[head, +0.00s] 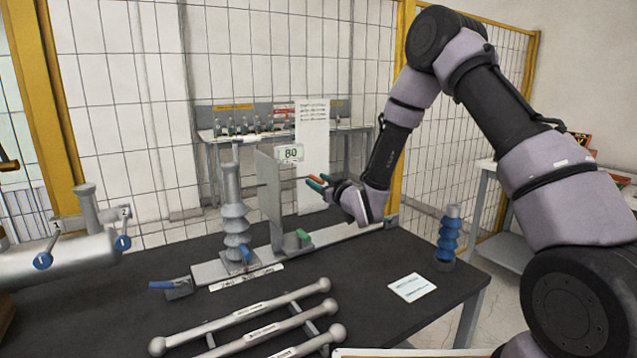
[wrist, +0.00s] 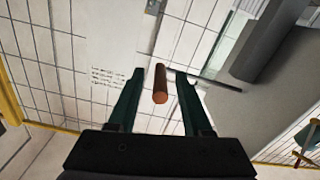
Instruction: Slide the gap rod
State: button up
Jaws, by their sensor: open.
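The gap rod shows in the wrist view as a brown cylindrical handle (wrist: 159,88) with an orange end face, and a thin dark shaft beyond it. The handle appears between the two dark green fingers of my gripper (wrist: 159,75), with space visible on both sides. In the head view my gripper (head: 318,184) is open beside the upright grey plate (head: 268,190), to its right. The thin rod runs from the plate towards the fingers there, and its handle is partly hidden by them. A small sign reading 80 (head: 290,153) is above the rod.
A grey ribbed insulator (head: 234,212) stands on a metal rail left of the plate. A green knob (head: 303,236) sits on the rail. A blue insulator (head: 449,235), a white card (head: 411,287) and long metal bars (head: 250,312) are on the dark table. Wire fencing stands behind.

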grip_shut()
dwell(1.5)
